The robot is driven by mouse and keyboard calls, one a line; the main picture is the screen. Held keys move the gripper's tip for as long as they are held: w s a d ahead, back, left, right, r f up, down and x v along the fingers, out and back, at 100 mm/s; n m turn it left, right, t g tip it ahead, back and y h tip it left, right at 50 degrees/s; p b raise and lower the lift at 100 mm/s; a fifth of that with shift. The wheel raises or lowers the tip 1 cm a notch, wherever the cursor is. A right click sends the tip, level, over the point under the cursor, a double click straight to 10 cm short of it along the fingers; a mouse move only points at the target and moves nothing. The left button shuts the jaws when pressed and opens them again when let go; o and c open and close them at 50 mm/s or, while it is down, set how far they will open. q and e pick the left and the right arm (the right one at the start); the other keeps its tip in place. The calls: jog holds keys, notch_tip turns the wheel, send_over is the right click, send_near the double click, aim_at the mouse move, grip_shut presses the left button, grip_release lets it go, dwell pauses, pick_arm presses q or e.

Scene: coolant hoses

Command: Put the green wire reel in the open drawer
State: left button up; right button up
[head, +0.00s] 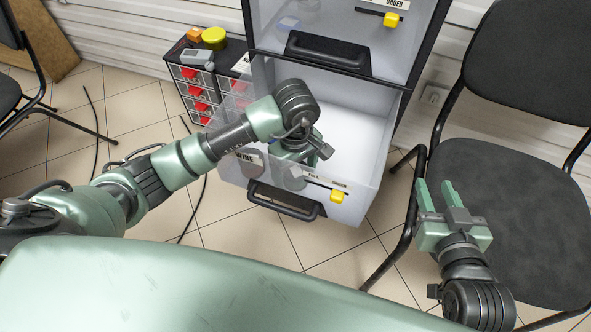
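The open drawer (352,205) is pulled out below a second, higher drawer. It is pale and see-through, with a black handle and a "WIRE" label on its front. My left gripper (298,155) is down inside this drawer, near its front left part. Its own wrist covers most of it, so its fingertips and anything between them are hidden. Greyish round shapes show through the drawer front below it, too blurred to name. I cannot make out a green wire reel. My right gripper (437,195) is open and empty, in front of the chair at the right.
The upper drawer (400,45) hangs over the back of the open one. A black chair (530,200) stands at right.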

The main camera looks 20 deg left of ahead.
pick_arm(q)
jog(key=shift+r, duration=0.1)
notch_tip(320, 180, up, 6)
jog(key=shift+r+p, duration=0.25)
jog(key=shift+p, duration=0.8)
notch_tip(320, 180, up, 6)
jog(key=shift+f+p, duration=0.2)
jog(key=shift+p, duration=0.35)
pick_arm(e)
jog(key=s+d+f+g+h, duration=0.2)
jog(key=s+d+f+g, duration=0.2)
jog(key=s+f+g, duration=0.4)
jog(key=s+f, duration=0.1)
jog(key=s, duration=0.3)
jog(key=shift+s+d+f+m, duration=0.3)
jog(key=shift+d+f, duration=0.05)
